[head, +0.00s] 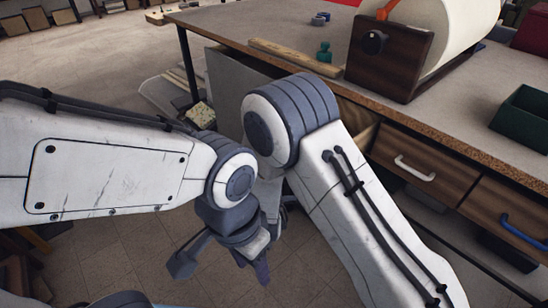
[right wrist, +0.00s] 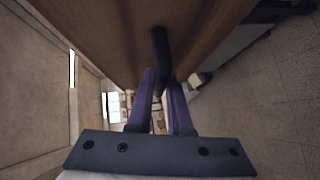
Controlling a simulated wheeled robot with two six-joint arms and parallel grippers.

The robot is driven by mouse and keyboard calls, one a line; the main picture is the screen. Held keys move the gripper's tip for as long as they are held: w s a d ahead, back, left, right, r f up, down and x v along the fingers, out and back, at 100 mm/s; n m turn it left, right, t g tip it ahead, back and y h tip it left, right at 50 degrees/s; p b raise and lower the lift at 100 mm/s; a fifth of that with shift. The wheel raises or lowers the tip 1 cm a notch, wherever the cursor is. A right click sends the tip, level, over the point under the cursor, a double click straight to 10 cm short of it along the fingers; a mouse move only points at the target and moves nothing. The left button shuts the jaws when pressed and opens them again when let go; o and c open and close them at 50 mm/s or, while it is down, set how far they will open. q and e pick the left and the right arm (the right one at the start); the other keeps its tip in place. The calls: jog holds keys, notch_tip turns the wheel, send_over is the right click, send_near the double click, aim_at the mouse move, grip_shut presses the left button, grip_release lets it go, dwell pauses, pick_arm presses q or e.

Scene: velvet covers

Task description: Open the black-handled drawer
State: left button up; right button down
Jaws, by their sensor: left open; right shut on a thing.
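The black handle (right wrist: 160,50) shows in the right wrist view on a brown wooden drawer front (right wrist: 105,28). My right gripper (right wrist: 162,78) is shut on this handle, its purple fingers on either side. In the head view my right arm hides the handle and most of that drawer. Light wood of a drawer side (head: 364,132) shows behind the arm under the bench, so this drawer looks at least partly out. My left gripper (head: 222,268) is open and empty above the floor, left of my right arm.
Right of my right arm are a drawer with a white handle (head: 415,168) and one with a blue handle (head: 522,229). The workbench (head: 232,24) carries a paper roll (head: 455,30), a wooden bar (head: 298,60) and a green bin (head: 524,117).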

jog(key=shift+s+a, duration=0.25)
jog(key=shift+a, duration=0.05)
jog(key=c, duration=1.1)
grip_release()
jog(key=shift+d, duration=0.1)
